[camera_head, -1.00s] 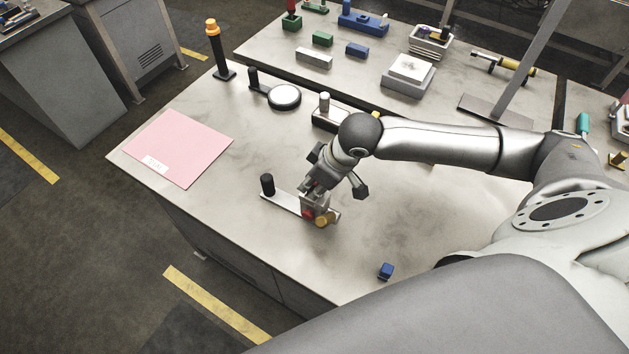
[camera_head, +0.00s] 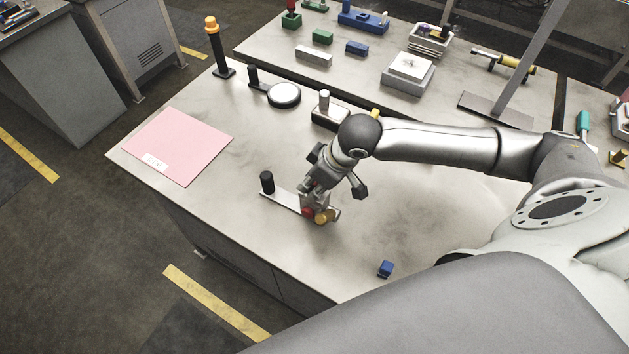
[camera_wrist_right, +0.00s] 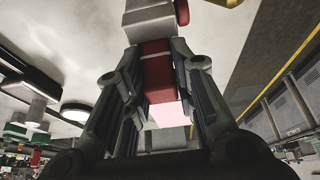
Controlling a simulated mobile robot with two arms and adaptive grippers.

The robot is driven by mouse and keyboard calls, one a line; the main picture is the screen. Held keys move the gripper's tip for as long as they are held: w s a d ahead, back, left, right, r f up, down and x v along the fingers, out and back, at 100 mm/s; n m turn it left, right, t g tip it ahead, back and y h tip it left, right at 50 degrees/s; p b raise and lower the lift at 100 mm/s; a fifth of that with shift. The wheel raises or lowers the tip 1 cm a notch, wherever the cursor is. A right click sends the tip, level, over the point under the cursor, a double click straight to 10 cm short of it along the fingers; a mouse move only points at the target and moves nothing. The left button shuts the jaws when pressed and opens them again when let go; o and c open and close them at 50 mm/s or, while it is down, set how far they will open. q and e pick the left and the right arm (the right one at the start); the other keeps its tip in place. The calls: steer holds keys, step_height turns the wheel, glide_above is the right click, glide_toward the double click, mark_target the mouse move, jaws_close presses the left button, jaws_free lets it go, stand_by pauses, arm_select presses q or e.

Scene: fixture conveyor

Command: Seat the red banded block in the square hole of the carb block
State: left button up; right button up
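My right gripper (camera_head: 316,206) points down at the near end of a pale fixture bar on the table. In the right wrist view its two fingers (camera_wrist_right: 160,90) stand close on both sides of the red banded block (camera_wrist_right: 158,78) and appear shut on it. A light grey block (camera_wrist_right: 150,20), which looks like the carb block, lies right at the red block's far end. A red round part (camera_wrist_right: 182,12) and a yellow part (camera_wrist_right: 228,3) sit beside it. The square hole is hidden, so I cannot tell how deep the red block sits. My left gripper is not in view.
A black knob (camera_head: 267,183) stands on the bar's other end. A small blue block (camera_head: 385,269) lies near the table's front edge. A pink sheet (camera_head: 180,145) lies left, and a round white-topped disc (camera_head: 284,95) lies behind. The table between them is mostly clear.

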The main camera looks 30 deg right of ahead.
steer(key=o, duration=0.3)
steer(key=shift+f, duration=0.2)
steer(key=shift+o, duration=0.2)
steer(key=shift+s+r, duration=0.1)
steer(key=shift+r, duration=0.1)
steer(key=v, duration=1.1)
steer(key=shift+r, duration=0.35)
